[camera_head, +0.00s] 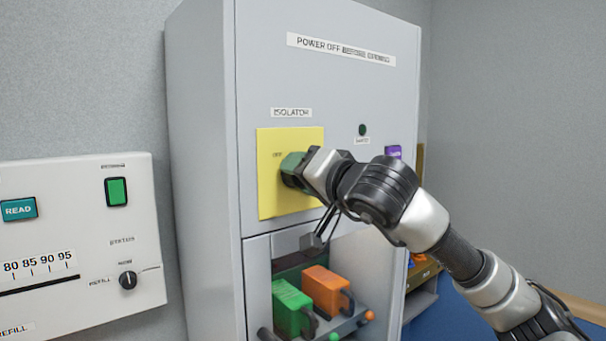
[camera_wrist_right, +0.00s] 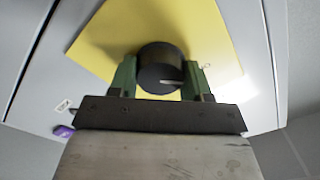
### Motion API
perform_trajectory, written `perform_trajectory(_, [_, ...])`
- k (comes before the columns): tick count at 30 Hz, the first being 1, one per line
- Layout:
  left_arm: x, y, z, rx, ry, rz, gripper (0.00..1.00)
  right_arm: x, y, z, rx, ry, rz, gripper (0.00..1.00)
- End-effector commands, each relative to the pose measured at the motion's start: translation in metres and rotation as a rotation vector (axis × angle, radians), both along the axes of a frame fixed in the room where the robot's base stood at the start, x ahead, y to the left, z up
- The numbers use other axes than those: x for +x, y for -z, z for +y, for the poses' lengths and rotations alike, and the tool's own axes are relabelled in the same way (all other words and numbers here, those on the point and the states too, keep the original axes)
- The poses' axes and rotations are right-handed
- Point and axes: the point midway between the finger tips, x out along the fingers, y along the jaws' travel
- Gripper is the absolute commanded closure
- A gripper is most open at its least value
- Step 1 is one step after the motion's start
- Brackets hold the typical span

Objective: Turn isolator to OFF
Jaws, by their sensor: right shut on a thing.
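The isolator is a dark round knob (camera_wrist_right: 160,68) with a pale pointer line, on a yellow plate (camera_head: 267,190) on the grey cabinet door. In the right wrist view the yellow plate (camera_wrist_right: 205,25) surrounds the knob. My right gripper (camera_head: 292,169) reaches in from the right and is shut on the knob, with one green finger on each side of it in the right wrist view (camera_wrist_right: 160,78). The head view shows "OFF" printed at the plate's upper left. The gripper hides most of the knob there. My left gripper is not in view.
Below the plate, an open bay holds a green block (camera_head: 291,308) and an orange block (camera_head: 327,289) with handles. A small dark round indicator (camera_head: 362,129) is right of the plate. A white control panel (camera_head: 80,250) stands at left.

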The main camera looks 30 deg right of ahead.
Motion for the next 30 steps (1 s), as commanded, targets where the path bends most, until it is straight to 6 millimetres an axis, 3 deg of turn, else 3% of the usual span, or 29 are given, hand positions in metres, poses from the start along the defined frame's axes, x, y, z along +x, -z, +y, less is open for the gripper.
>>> perform_trajectory(4, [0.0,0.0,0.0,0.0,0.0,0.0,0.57,0.0,0.002,0.001,-0.004,0.0,0.005,0.75])
perform_trajectory(5, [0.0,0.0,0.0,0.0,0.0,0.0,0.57,0.0,0.002,0.001,-0.004,0.0,0.005,0.47])
perform_trajectory(9, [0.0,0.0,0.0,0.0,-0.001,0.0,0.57,0.0,0.002,0.0,-0.003,0.0,0.004,0.26])
perform_trajectory(20, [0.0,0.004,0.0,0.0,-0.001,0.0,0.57,-0.006,0.001,-0.001,-0.001,0.001,-0.001,0.26])
perform_trajectory(30, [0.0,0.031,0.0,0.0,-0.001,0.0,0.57,-0.069,0.004,-0.006,-0.004,0.002,-0.002,0.26])
